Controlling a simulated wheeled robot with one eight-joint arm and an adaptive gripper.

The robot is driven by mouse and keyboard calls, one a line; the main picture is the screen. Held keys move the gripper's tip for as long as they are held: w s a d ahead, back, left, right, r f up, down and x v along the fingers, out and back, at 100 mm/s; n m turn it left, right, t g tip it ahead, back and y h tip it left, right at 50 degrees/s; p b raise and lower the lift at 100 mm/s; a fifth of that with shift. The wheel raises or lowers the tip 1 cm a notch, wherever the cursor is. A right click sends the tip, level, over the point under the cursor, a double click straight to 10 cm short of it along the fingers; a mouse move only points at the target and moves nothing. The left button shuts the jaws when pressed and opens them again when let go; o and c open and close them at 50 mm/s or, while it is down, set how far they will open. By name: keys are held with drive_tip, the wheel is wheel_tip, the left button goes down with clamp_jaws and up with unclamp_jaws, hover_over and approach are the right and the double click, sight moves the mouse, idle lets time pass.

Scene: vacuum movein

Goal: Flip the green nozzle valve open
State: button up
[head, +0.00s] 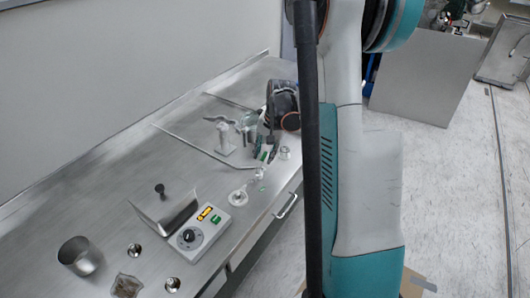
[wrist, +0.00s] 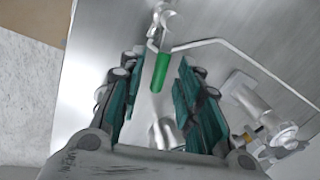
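The green nozzle valve handle (wrist: 160,72) shows in the wrist view as a short bright green bar in the upper middle, on a pale metallic nozzle. My gripper (wrist: 160,88) is open, with one teal-padded finger on each side of the bar in the picture. Nothing is clearly held, and I cannot tell whether either finger touches the handle. In the head view my gripper (head: 267,148) points down over the bench, near small green parts that are too small to tell apart.
The metal bench (head: 110,178) runs along the wall. A control box (head: 198,233) with a dial, a metal container (head: 165,210) and a metal cup (head: 78,255) stand in front. A clamp stand (head: 222,140) is left of my gripper. A bent rod frame surrounds this area.

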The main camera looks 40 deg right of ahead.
clamp_jaws()
drive_tip(key=shift+s+d+m+h, duration=0.15)
drive_tip(key=shift+s+m, duration=0.2)
drive_tip(key=shift+m, duration=0.45)
drive_tip(key=shift+s+d+m+h, duration=0.15)
drive_tip(key=shift+s+m, duration=0.2)
drive_tip(key=shift+m, duration=0.45)
drive_tip(key=shift+o, duration=0.8)
unclamp_jaws()
wheel_tip(320, 180, up, 12)
drive_tip(key=s, duration=0.2)
drive_tip(key=shift+d, duration=0.25)
drive_tip(key=shift+s+f, duration=0.1)
drive_tip(key=shift+f, duration=0.05)
